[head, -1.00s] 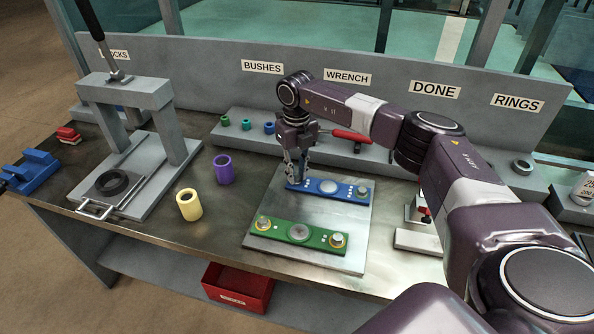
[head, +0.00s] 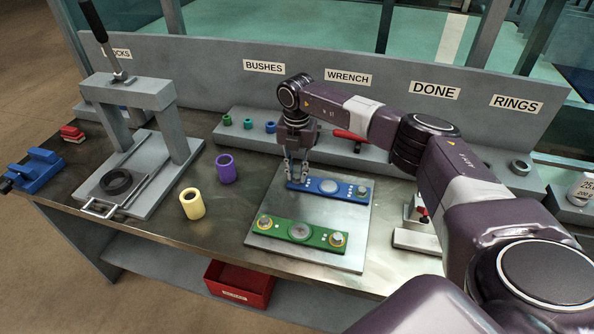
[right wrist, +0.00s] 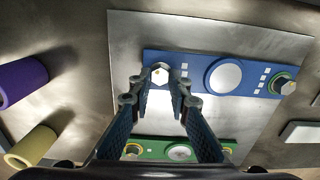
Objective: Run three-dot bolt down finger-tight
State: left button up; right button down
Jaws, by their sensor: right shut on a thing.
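A blue bar (head: 310,185) lies on a grey plate (head: 268,205), with a round disc at its middle and a bolt at each end. My right gripper (right wrist: 160,80) points down at the bar's left end, its fingers on either side of a silver hex bolt (right wrist: 160,73). It is shut on that bolt, which stands in the bar. A green bar (head: 275,230) with two bolts lies in front. My left gripper is not in view.
A purple bush (head: 226,168) and a yellow bush (head: 192,204) stand left of the plate. A press (head: 165,150) is farther left. A red-handled wrench (head: 348,135) lies on the rear shelf. A red bin (head: 240,287) sits below the bench.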

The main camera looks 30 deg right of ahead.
aim_at(297, 177)
jog(key=shift+w+r, duration=0.25)
jog(key=shift+r, duration=0.05)
jog(key=c, duration=2.2)
grip_release()
jog(key=o, duration=0.4)
jog(key=shift+s+f, duration=0.1)
jog(key=shift+s, duration=0.1)
notch_tip(297, 177, up, 12)
